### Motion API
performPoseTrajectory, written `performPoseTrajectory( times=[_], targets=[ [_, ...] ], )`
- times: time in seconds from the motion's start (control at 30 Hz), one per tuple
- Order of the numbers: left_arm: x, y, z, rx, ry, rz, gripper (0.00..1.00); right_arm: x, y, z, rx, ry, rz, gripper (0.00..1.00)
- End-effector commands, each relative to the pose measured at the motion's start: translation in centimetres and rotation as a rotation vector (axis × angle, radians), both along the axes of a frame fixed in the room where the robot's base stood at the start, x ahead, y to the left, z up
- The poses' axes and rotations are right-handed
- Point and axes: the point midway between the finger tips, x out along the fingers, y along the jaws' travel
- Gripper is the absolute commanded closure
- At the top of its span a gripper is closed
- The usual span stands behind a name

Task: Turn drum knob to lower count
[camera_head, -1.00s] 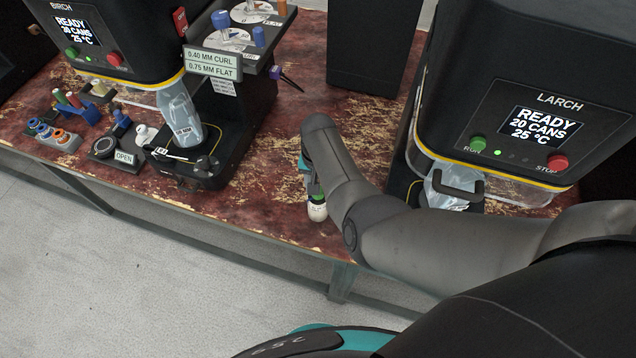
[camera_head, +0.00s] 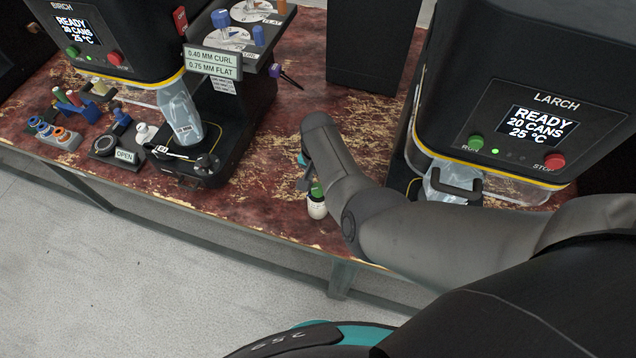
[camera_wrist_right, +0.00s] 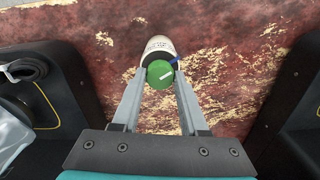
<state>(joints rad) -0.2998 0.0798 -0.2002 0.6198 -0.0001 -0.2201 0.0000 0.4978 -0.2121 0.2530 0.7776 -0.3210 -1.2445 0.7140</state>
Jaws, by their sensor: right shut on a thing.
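A small white drum (camera_head: 316,209) with a green knob (camera_head: 318,190) stands near the front edge of the bench. My right gripper (camera_head: 309,186) is at the knob, partly hidden behind my forearm in the head view. A small blue piece (camera_wrist_right: 179,65) is beside the right fingertip. My left gripper is not in view.
The LARCH machine (camera_head: 540,115) stands on the right and the BIRCH machine (camera_head: 110,45) on the left; both screens read READY, 20 CANS, 25 °C. A black bin (camera_head: 372,50) stands behind. Small tools and an OPEN sign (camera_head: 125,155) are at the left.

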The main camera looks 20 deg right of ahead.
Motion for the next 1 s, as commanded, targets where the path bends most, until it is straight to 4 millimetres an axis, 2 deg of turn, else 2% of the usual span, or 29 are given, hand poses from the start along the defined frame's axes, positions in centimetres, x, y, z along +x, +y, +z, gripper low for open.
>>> performPoseTrajectory(
  times=[0.87,0.9,1.0],
  targets=[
    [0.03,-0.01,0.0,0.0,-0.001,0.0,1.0,-0.07,0.05,-0.05,0.001,0.001,0.001,1.0],
    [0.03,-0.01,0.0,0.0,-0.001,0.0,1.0,-0.07,0.05,-0.05,0.001,0.001,0.001,0.55],
    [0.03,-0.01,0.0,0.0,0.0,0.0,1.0,-0.07,0.05,-0.05,0.001,0.001,0.001,0.43]
  ],
)
